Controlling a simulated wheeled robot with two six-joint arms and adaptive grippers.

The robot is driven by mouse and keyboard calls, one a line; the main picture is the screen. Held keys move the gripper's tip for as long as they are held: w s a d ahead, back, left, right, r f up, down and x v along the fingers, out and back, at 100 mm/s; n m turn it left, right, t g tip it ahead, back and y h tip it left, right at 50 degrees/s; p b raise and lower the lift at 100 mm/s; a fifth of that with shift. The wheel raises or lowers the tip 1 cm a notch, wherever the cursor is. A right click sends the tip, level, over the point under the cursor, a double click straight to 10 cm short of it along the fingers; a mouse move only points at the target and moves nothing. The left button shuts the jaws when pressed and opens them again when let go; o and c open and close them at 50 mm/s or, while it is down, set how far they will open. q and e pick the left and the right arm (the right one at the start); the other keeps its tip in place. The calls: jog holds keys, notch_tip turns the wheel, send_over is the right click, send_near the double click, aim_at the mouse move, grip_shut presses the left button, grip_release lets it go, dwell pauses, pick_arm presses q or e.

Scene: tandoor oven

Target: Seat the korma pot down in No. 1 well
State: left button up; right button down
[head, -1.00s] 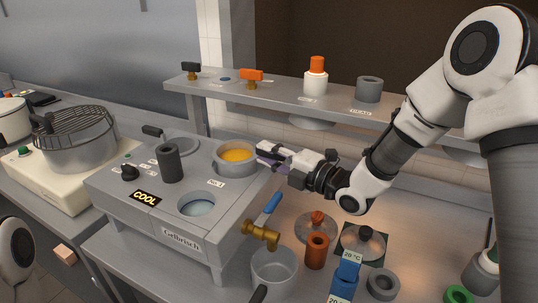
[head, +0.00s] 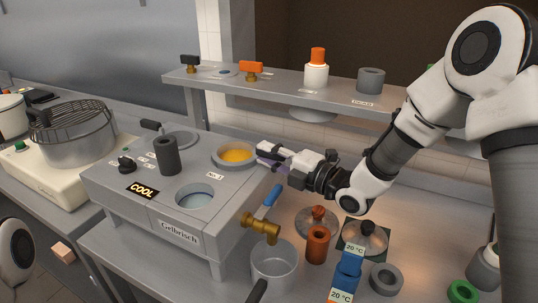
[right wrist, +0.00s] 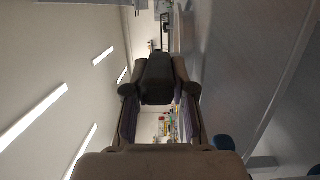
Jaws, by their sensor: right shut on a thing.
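The korma pot (head: 219,161) is a round grey pot with orange-yellow contents, at the back right of the grey bath unit (head: 130,213). It is upright and low at the No. 1 position, with only its upper rim showing above the unit's top. The well under it is hidden, so I cannot tell whether it rests fully on its seat. My right gripper (head: 263,157) is shut on the pot's right side. In the right wrist view its fingers close on a dark piece (right wrist: 158,80), seemingly the pot's handle. My left gripper is not in view.
An open round well (head: 195,196) lies in front of the pot, and a dark grey cylinder (head: 168,156) stands left of it. A blue-handled brass tap (head: 262,225) hangs over a metal pot (head: 274,268). A shelf (head: 290,89) runs behind.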

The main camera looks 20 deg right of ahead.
jog(key=shift+f+b, duration=0.45)
jog(key=shift+b, duration=0.05)
jog(key=c, duration=0.9)
grip_release()
jog(key=shift+r, duration=0.1)
jog(key=shift+s+a, duration=0.1)
jog(key=shift+s+f, duration=0.1)
jog(key=shift+f, duration=0.25)
jog(key=v, duration=0.8)
jog(key=shift+r+p, duration=0.2)
jog(key=shift+p, duration=0.15)
jog(key=shift+r, duration=0.1)
